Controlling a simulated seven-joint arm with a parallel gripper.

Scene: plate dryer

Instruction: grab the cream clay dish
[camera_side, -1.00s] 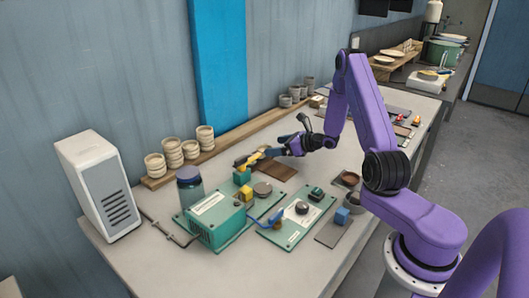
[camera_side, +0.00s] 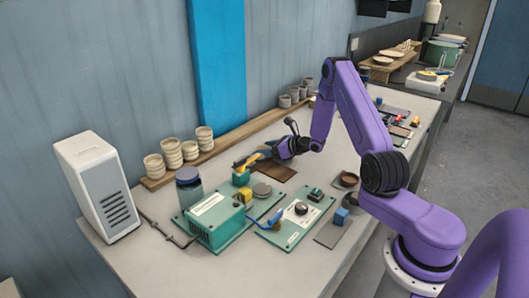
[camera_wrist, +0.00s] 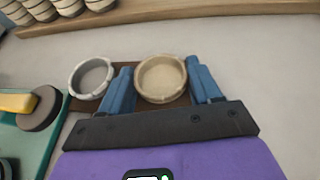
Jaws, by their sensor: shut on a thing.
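The cream clay dish (camera_wrist: 162,79) is a round, shallow bowl in the wrist view, over a dark brown mat (camera_wrist: 118,70). My gripper (camera_wrist: 162,76) has one blue finger at each side of this dish and is shut on it. A second dish, greyish white (camera_wrist: 92,77), lies just left of my left finger. In the side view, my gripper (camera_side: 262,155) is low over the table by the brown mat (camera_side: 280,172). The dishes are not clearly visible there. I cannot tell whether the held dish touches the mat.
A green board with a teal box (camera_side: 217,220) and a blue-lidded jar (camera_side: 188,184) stand left of my gripper. A wooden shelf (camera_side: 235,135) with stacked cups runs along the wall. A second green board (camera_side: 297,222) lies in front.

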